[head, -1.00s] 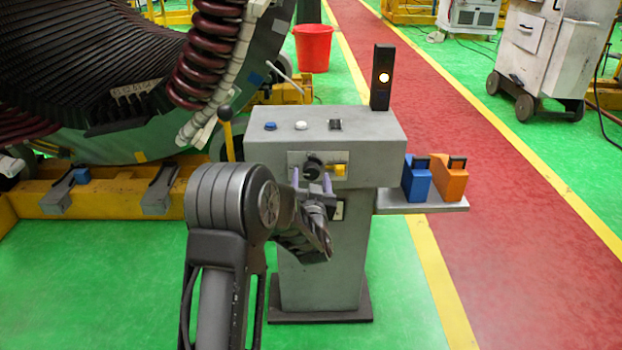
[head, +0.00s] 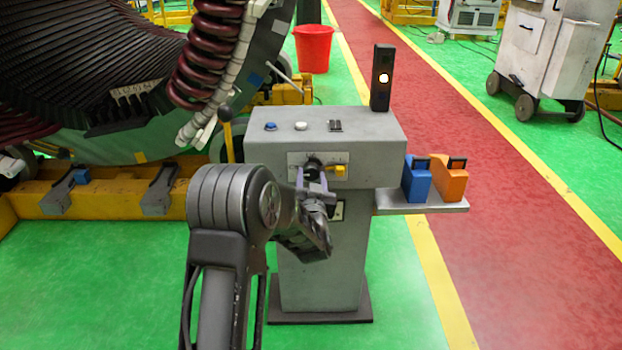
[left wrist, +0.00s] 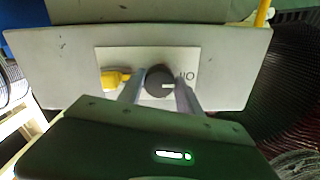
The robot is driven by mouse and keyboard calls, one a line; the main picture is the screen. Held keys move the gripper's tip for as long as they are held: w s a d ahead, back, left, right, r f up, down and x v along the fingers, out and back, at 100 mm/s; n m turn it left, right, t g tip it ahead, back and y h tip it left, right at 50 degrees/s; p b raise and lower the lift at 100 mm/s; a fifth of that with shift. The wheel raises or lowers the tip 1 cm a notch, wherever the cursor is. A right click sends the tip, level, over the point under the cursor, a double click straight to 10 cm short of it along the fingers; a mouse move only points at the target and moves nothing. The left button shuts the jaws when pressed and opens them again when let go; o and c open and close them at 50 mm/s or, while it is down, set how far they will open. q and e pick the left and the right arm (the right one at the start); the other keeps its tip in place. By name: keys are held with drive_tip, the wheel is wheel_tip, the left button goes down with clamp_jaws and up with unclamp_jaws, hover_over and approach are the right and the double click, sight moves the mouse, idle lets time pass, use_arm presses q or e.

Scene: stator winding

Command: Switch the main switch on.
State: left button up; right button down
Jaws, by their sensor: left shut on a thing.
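The main switch is a black round knob (left wrist: 160,81) on a light plate (left wrist: 120,60) on the front of a grey control pedestal (head: 330,250). In the left wrist view a white mark on the knob points toward the printed letters at the right. My left gripper (head: 312,180) is shut on the knob, one finger on each side. The knob (head: 311,166) shows just above the fingers in the head view. A yellow part (head: 340,169) sits beside the knob on the same plate. My right gripper is not in view.
A blue button (head: 270,126), a white button (head: 301,126) and a black rocker (head: 335,126) are on the pedestal top. A black post (head: 382,75) has a lit lamp. A side shelf (head: 425,208) holds blue (head: 417,182) and orange (head: 450,185) blocks.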

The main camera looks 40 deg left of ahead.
use_arm(q)
drive_tip(key=shift+c, duration=0.9)
drive_tip(key=shift+m, duration=0.4)
drive_tip(key=m+p, duration=0.1)
drive_tip(key=m, duration=0.1)
drive_tip(key=shift+r+m, duration=0.1)
drive_tip(key=shift+m, duration=0.3)
drive_tip(key=m+p, duration=0.2)
drive_tip(key=m, duration=0.3)
drive_tip(key=shift+r, duration=0.1)
drive_tip(key=m+p, duration=0.2)
drive_tip(key=m, duration=0.3)
drive_tip(key=shift+s+m+p, duration=0.1)
drive_tip(key=shift+m+p, duration=0.25)
drive_tip(key=shift+m, duration=0.05)
drive_tip(key=shift+a+m+p, duration=0.1)
drive_tip(key=shift+m+p, duration=0.55)
drive_tip(key=shift+m, duration=1.05)
